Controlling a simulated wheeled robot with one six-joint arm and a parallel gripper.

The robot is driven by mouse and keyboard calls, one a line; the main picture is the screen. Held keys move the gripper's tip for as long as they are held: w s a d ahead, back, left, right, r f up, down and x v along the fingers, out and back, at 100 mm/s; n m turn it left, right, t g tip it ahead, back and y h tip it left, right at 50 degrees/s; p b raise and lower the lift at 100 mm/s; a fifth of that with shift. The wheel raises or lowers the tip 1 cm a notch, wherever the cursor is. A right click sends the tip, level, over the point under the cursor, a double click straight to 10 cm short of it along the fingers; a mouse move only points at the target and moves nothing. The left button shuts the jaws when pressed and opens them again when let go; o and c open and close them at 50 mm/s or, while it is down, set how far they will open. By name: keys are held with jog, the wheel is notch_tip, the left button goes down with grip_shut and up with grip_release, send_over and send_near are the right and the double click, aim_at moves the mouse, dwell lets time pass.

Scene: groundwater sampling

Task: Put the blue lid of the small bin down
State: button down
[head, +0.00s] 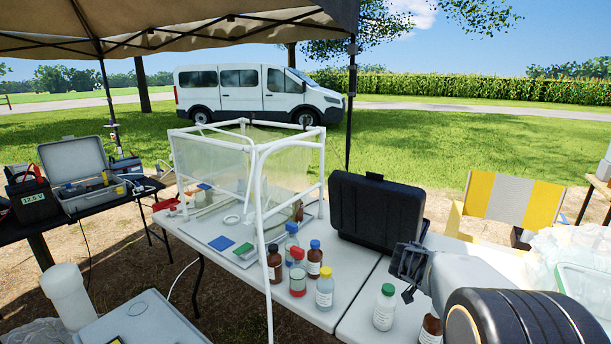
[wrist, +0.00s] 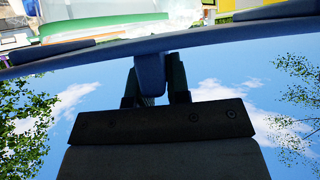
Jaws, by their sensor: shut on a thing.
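In the wrist view my gripper (wrist: 152,84) is shut on a blue upright part of the blue lid (wrist: 225,43), between its two dark fingers. The lid shows edge-on as a long, slightly curved blue band across the whole picture, with open sky on its near side. I cannot make out the lid in the head view. I cannot tell which container is the small bin, or whether the lid touches anything.
In the head view a black case (head: 376,208) stands on the white table (head: 345,318), with several bottles in front. A white-framed clear enclosure (head: 258,150) stands left. A pale, clear-walled container (head: 585,283) and crumpled plastic are at the right edge.

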jog(key=a+f+n+t+y+p, duration=0.1)
jog(key=a+n+t+y, duration=0.3)
jog(key=a, duration=0.6)
jog(key=w+a+f+n+t+y+p, duration=0.1)
jog(key=a+f+n+t+y, duration=0.3)
jog(key=a+n, duration=0.4)
jog(key=a+p, duration=0.1)
jog(key=a, duration=0.2)
jog(key=shift+w+a+f+t+p, duration=0.3)
jog(key=shift+t, duration=0.1)
jog(key=shift+a, duration=0.1)
